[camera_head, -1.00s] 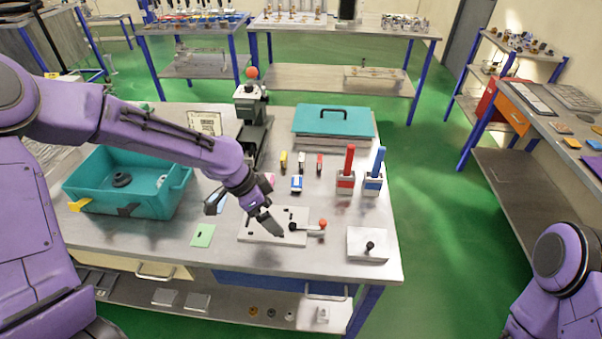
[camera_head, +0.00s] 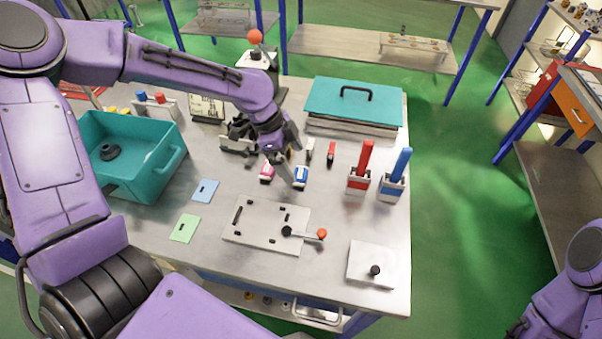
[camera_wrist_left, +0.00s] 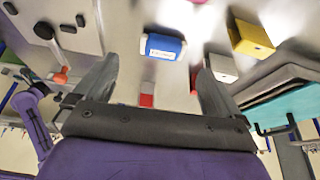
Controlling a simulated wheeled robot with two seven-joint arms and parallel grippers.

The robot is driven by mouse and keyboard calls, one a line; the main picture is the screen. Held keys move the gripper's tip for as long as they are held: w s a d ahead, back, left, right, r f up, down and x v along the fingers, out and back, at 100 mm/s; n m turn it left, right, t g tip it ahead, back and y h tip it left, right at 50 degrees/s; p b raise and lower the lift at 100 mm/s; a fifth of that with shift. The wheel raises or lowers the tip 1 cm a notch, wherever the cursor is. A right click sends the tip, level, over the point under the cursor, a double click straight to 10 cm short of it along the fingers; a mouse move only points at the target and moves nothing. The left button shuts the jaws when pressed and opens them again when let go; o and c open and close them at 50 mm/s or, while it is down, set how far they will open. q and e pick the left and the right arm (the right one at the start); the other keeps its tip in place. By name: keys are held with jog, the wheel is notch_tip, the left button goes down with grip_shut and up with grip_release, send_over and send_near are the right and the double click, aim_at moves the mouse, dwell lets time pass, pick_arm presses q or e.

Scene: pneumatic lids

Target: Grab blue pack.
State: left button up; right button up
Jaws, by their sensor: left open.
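The blue pack (camera_head: 301,176), a small blue block with a white label, lies on the grey table near the middle. In the left wrist view the blue pack (camera_wrist_left: 162,46) sits beyond the fingertips, roughly between their lines. My left gripper (camera_head: 296,165) points down just beside and above it, with the fingers apart. It also shows in the left wrist view (camera_wrist_left: 157,66), open, with nothing held. I cannot tell the exact height over the table. My right gripper is out of view; only part of my right arm shows at the lower right.
A pink pack (camera_head: 267,173) lies just left of the blue one, a red pack (camera_head: 331,152) behind right. Red (camera_head: 360,168) and blue (camera_head: 395,176) levers stand to the right. A teal bin (camera_head: 165,160) is left; a plate with a lever (camera_head: 262,228) lies in front.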

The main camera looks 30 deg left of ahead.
aim_at(301, 173)
pick_arm(q)
jog(key=p+x, duration=0.1)
jog(key=x, duration=0.4)
jog(key=shift+w+a, duration=0.1)
jog(key=shift+a, duration=0.05)
jog(key=c, duration=1.1)
